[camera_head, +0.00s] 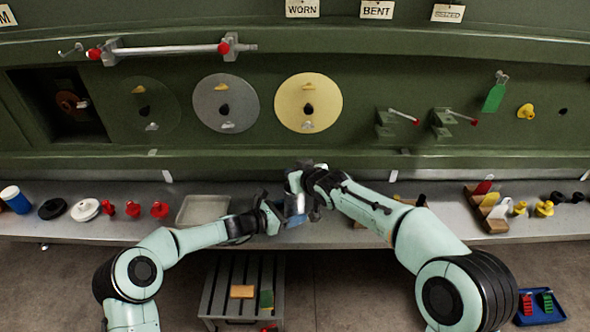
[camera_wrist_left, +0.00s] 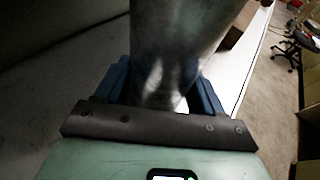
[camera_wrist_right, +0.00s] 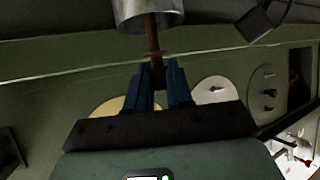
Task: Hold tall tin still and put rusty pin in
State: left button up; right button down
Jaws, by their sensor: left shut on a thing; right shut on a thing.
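The tall tin is a grey metal cylinder that fills the upper middle of the left wrist view (camera_wrist_left: 185,40). My left gripper (camera_wrist_left: 165,85) is shut around it, one blue finger on each side. In the head view the tin (camera_head: 297,204) is mostly hidden by my two grippers, just above the bench's front edge. The rusty pin (camera_wrist_right: 152,45) is a thin brown rod, held in my right gripper (camera_wrist_right: 160,85). Its far end overlaps the mouth of the tin (camera_wrist_right: 150,10) in the right wrist view. I cannot tell how deep it sits.
An empty-looking shallow tray (camera_head: 203,210) lies on the bench left of my grippers. Red knobs (camera_head: 133,208) and black and white discs stand further left. A wooden block (camera_head: 483,207) with coloured pieces stands right. A slatted stool (camera_head: 242,290) is below.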

jog(key=c, duration=0.9)
grip_release()
jog(key=shift+r, duration=3.95)
pick_arm(q)
jog(key=o, duration=0.9)
